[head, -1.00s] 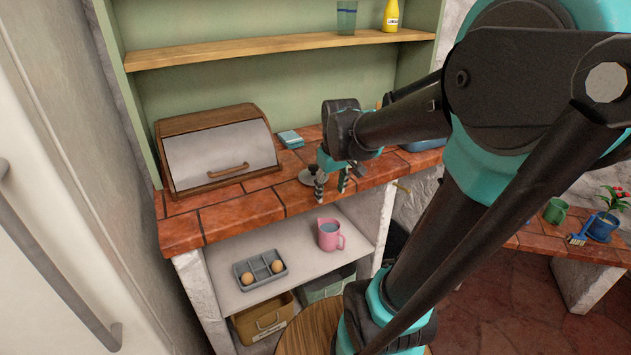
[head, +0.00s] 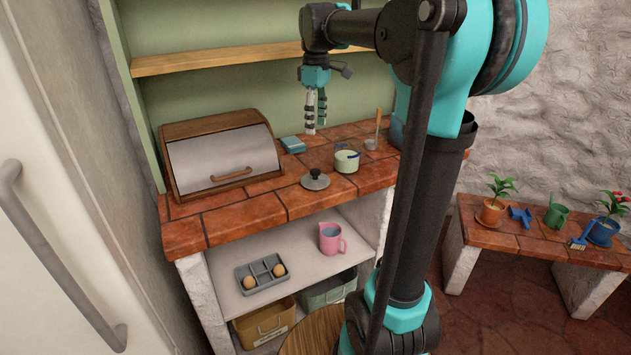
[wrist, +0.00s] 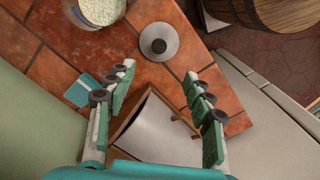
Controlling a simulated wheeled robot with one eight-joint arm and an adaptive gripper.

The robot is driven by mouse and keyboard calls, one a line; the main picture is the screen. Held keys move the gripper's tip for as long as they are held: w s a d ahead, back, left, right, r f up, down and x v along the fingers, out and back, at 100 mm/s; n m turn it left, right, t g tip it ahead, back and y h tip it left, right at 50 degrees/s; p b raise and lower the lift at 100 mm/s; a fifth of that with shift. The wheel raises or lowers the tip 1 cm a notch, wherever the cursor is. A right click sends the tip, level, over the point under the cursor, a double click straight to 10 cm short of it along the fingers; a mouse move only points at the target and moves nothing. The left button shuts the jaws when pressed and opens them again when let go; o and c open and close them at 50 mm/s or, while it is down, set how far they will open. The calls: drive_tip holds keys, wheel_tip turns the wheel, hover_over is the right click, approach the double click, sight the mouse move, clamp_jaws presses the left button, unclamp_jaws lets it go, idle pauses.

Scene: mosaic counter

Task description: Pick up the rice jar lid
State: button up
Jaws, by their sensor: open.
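The rice jar lid (head: 315,180) is a grey disc with a dark knob, lying flat on the tiled counter near its front edge. It also shows in the wrist view (wrist: 159,43), above and between my fingers in the picture. The rice jar (head: 346,161) stands open just behind and right of the lid; its pale rice shows in the wrist view (wrist: 98,10). My gripper (head: 316,129) hangs high above the back of the counter with its fingers pointing down. In the wrist view my gripper (wrist: 160,97) is wide open and empty, apart from the lid.
A bread box (head: 222,158) stands left on the counter (head: 240,216), with a blue cloth-like item (head: 293,144) beside it. A pink jug (head: 331,238) and egg tray (head: 262,274) sit on the shelf below. A wooden shelf (head: 220,60) runs behind my gripper.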

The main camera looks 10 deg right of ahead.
approach(315, 170)
drive_tip(key=f, duration=0.5)
drive_tip(key=shift+s+d+f, duration=0.15)
drive_tip(key=shift+s+f, duration=0.05)
drive_tip(key=shift+w+f, duration=0.15)
drive_tip(key=shift+f, duration=2.4)
clamp_jaws()
